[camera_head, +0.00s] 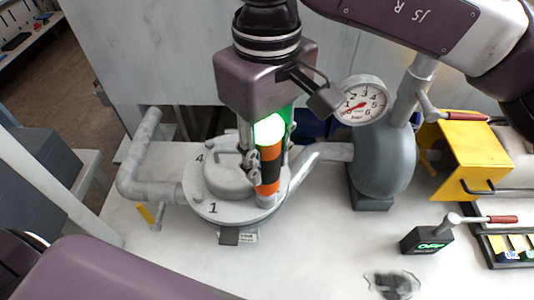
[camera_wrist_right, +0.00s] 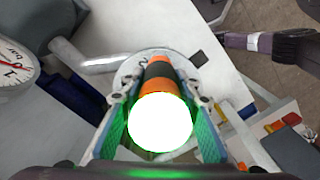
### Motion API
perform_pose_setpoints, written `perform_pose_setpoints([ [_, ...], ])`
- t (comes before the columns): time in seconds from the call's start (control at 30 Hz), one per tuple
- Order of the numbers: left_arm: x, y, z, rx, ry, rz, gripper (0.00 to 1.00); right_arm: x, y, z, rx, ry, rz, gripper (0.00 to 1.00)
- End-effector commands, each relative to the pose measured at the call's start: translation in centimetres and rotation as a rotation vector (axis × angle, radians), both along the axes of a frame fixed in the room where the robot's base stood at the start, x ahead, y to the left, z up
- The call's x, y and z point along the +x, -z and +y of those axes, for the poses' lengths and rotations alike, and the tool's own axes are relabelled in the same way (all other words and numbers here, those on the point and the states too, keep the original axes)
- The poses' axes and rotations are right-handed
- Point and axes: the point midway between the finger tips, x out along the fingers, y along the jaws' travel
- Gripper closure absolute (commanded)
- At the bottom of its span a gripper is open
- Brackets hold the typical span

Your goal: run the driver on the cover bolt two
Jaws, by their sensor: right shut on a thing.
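The driver (camera_head: 268,170) is an orange and black cylinder with a green-glowing top. It stands about upright over the right front of the round grey cover (camera_head: 213,190). My right gripper (camera_head: 272,135) is shut on the driver's upper part from above. In the right wrist view the driver (camera_wrist_right: 158,75) lies between both finger pads, its bright end toward the camera. The cover shows a 1 at the front and a 4 at the left. The driver hides the bolt under it, so I cannot tell whether its tip is seated. My left gripper is not in view.
A pressure gauge (camera_head: 362,100) and a grey pump body (camera_head: 388,150) stand right of the cover. A yellow bracket (camera_head: 465,157) and a black block reading OFF (camera_head: 425,240) are further right. A pipe (camera_head: 140,165) runs at the left. The white table front is mostly clear.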

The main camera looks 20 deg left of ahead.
Motion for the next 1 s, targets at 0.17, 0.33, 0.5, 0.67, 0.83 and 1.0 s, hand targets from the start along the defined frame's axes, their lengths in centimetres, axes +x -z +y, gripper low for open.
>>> perform_pose_setpoints([
  [0.17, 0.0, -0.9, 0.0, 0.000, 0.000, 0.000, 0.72, 0.0, -1.5, 0.0, 0.003, 0.000, -0.003, 1.00],
  [0.33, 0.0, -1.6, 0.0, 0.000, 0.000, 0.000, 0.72, 0.1, -2.5, 0.0, 0.003, 0.001, -0.003, 1.00],
  [0.5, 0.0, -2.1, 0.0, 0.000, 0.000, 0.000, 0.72, 0.1, -3.3, 0.0, 0.004, 0.001, -0.003, 1.00],
  [0.67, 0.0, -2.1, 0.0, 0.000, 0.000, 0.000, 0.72, 0.1, -3.3, 0.0, 0.004, 0.001, -0.003, 1.00],
  [0.83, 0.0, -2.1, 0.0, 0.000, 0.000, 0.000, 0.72, 0.1, -3.3, 0.0, 0.004, 0.001, -0.003, 1.00],
  [1.0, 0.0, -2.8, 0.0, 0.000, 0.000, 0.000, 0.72, 0.1, -4.2, 0.1, 0.005, 0.001, -0.004, 1.00],
])
